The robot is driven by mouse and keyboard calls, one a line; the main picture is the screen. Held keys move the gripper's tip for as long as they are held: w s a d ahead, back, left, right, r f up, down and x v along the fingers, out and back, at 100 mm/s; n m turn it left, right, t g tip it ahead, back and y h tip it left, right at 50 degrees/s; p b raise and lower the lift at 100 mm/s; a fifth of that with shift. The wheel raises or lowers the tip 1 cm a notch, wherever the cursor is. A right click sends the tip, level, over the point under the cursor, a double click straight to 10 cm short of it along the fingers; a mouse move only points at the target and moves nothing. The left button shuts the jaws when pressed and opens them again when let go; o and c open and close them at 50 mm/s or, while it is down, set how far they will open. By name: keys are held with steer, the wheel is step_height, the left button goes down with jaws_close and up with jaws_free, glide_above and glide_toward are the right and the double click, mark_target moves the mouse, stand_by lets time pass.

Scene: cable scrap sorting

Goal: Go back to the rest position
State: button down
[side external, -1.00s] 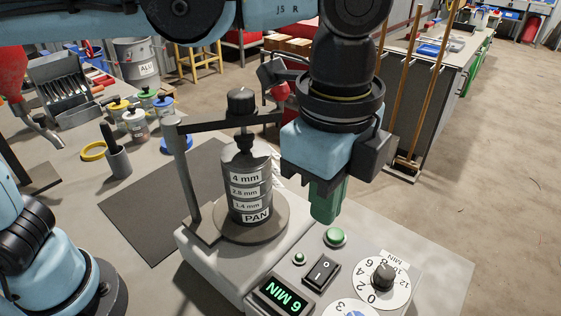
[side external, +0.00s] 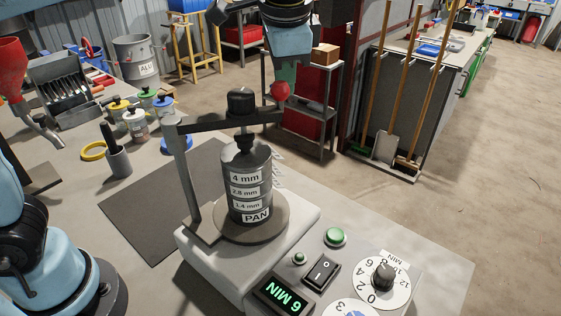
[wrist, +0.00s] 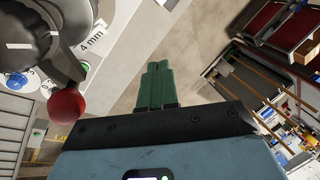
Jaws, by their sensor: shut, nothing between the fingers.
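My gripper (side external: 286,74) is at the top of the side view, high up and beyond the sieve shaker (side external: 215,262). Its green fingers are together and empty in the wrist view (wrist: 155,78). The sieve stack (side external: 246,182), labelled 4 mm, 2.8 mm, 1.4 mm and PAN, stands upright on the shaker under the clamp arm (side external: 205,125). The clamp arm's red ball knob (side external: 279,91) appears just below the fingers in the side view; in the wrist view it is to their left, apart from them.
The control panel has a display (side external: 283,295) reading 6 MIN, a black switch (side external: 322,271) and a dial (side external: 382,278). Lidded jars (side external: 137,124), a tool rack (side external: 66,92) and an ALU bucket (side external: 134,62) stand at the left. Open floor lies to the right.

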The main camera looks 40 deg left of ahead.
steer(key=s+a+f+n+t+h, duration=0.1)
steer(key=s+a+f+n+t, duration=0.1)
steer(key=s+a+f, duration=0.3)
steer(key=shift+s+a+f+n+h, duration=0.2)
steer(key=shift+a+f+n+h, duration=0.1)
steer(key=shift+a+n, duration=0.75)
steer(key=c, duration=1.8)
jaws_free()
steer(key=s+a+f+n, duration=0.1)
steer(key=s+f, duration=0.1)
steer(key=s+a+f+n+t, duration=0.1)
steer(key=a+f, duration=0.1)
steer(key=f, duration=0.1)
steer(key=s+a+f+n+t, duration=0.1)
steer(key=s+f, duration=0.1)
steer(key=shift+s+a+f+n+h, duration=0.2)
steer(key=shift+s+f+n+h, duration=0.1)
steer(key=shift+s+f, duration=0.1)
steer(key=shift+o, duration=2.2)
steer(key=shift+r, duration=0.3)
steer(key=o, duration=0.5)
step_height(320, 180, up, 4)
steer(key=shift+r, duration=0.1)
step_height(320, 180, up, 18)
steer(key=g, duration=0.7)
glide_above(314, 281)
step_height(314, 281, down, 29)
steer(key=shift+f, duration=0.2)
